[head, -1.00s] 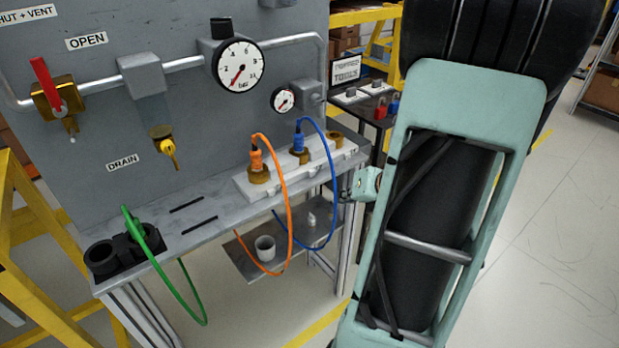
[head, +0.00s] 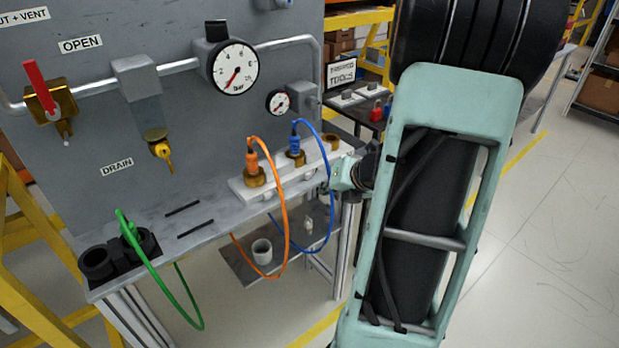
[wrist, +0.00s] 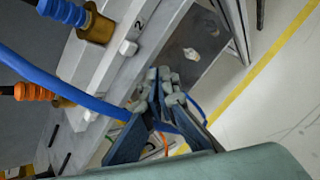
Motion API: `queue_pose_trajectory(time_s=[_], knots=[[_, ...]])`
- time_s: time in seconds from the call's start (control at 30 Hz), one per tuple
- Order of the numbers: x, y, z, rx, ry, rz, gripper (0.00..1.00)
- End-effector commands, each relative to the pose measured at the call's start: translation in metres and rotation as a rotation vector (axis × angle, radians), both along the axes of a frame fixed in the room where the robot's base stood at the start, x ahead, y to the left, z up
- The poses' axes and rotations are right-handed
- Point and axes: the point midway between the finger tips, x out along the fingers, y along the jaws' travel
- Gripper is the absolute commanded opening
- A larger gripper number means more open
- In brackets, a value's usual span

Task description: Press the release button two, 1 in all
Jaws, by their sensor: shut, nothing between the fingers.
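Release button two (wrist: 128,47) is a small pale block on the front face of the white manifold (wrist: 96,72), beside the printed "2" and below the brass socket with the blue plug (wrist: 62,12). My gripper (wrist: 164,92) is shut and empty, its dark blue fingers and grey pads below and right of the button in the wrist view, apart from it in the picture. In the head view, the blue plug (head: 295,143) stands in the manifold's middle socket. Part of my gripper (head: 342,174) shows by the manifold's right end; its fingertips are not clear there.
The orange plug (head: 252,160) sits left of the blue one. Both have looping hoses, the blue hose (wrist: 62,85) crossing the wrist view near my fingers. A lower shelf (head: 240,268) holds a white cup (head: 262,251). A green hose (head: 150,262) hangs at the left.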

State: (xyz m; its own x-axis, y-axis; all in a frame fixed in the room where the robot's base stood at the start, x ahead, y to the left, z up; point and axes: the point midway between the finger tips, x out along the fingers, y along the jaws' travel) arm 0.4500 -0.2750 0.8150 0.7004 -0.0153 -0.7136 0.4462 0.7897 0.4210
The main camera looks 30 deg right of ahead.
Motion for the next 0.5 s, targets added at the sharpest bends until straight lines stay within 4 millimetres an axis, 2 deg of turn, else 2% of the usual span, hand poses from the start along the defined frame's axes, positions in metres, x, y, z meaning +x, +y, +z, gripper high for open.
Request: queue_pose_trajectory(time_s=[0.2,0.5], knots=[[0.023,0.002,0.0,0.0,0.0,0.0,0.0],[0.031,0.002,0.0,-0.001,0.001,-0.001,0.0]])
